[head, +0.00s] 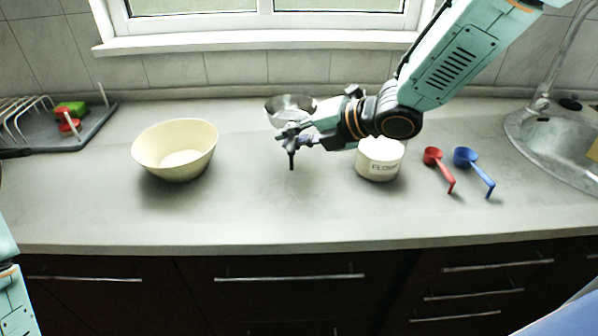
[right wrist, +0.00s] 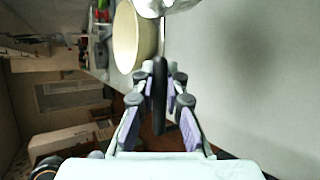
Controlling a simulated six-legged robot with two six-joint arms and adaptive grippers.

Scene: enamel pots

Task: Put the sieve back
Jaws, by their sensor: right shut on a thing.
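The sieve has a metal bowl (head: 290,108) and a black handle (head: 291,160). In the head view its bowl is behind my right gripper (head: 292,138), and the handle end points toward the front of the counter. My right gripper is shut on the handle. The right wrist view shows the black handle (right wrist: 160,95) between the fingers (right wrist: 160,80), with part of the shiny bowl (right wrist: 168,6) at the top edge. I cannot tell whether the bowl touches the counter. My left gripper is out of view; only part of my left arm shows at the lower left.
A cream bowl (head: 175,150) stands left of the sieve. A white FLOUR pot (head: 380,160) is right, partly behind my right arm. Red (head: 433,157) and blue (head: 466,158) scoops lie further right, before the sink (head: 560,140). A dish rack (head: 80,132) is far left. The front middle counter is clear.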

